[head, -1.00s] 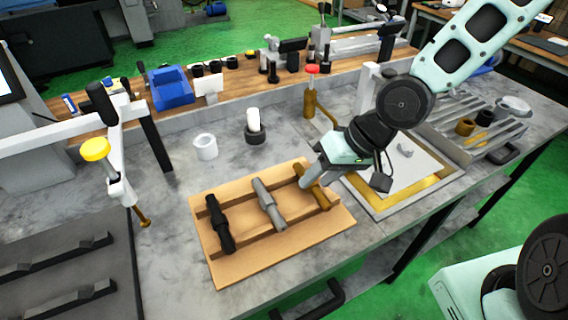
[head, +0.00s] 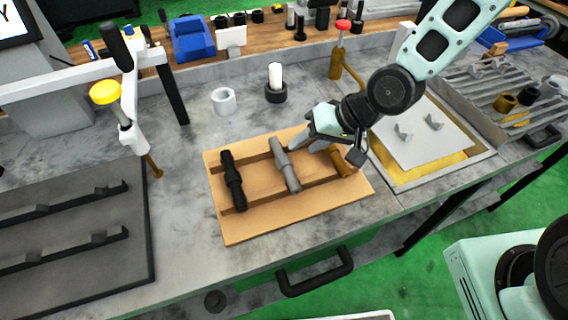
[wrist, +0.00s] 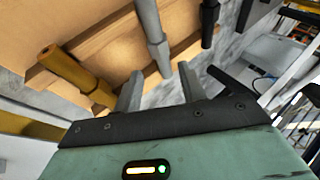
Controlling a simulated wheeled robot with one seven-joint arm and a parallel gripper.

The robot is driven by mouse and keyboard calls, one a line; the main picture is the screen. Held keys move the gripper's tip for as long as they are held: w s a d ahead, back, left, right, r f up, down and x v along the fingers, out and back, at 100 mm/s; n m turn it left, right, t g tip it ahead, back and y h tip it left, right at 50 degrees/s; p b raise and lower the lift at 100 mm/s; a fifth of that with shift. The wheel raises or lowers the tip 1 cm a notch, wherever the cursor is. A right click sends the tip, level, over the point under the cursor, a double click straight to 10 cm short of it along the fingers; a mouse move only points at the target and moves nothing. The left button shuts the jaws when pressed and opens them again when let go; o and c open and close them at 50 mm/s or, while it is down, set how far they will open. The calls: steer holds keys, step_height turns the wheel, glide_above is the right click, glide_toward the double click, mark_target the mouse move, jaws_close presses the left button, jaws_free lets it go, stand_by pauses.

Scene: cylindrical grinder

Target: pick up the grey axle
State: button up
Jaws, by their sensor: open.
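The grey axle (head: 285,165) lies across two wooden rails on the tan wooden tray (head: 245,232), between a black axle (head: 232,180) on the left and a brass-coloured axle (head: 342,162) on the right. My gripper (head: 300,146) is above the tray, close to the upper right side of the grey axle. In the wrist view the fingers (wrist: 160,92) are apart, with nothing between them. The grey axle (wrist: 152,35) lies just beyond the fingertips there. The brass axle (wrist: 75,75) is to the left and the black axle (wrist: 209,22) to the right.
A white ring (head: 224,101) and a dark ring with a white cylinder (head: 275,85) stand behind the tray. A yellow-knobbed fixture (head: 120,120) stands at left. A framed plate (head: 425,135) lies at right. Bare counter lies in front of the tray.

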mark_target(288, 159)
steer(key=shift+x, duration=1)
steer(key=shift+s+a+f, duration=0.1)
steer(key=shift+a+f, duration=0.25)
steer(key=shift+f, duration=0.1)
steer(key=shift+p+x, duration=0.6)
steer(key=shift+x, duration=1.45)
steer(key=shift+s+d+f, duration=0.1)
steer(key=shift+s+d, duration=0.05)
steer(key=shift+s, duration=0.05)
jaws_close()
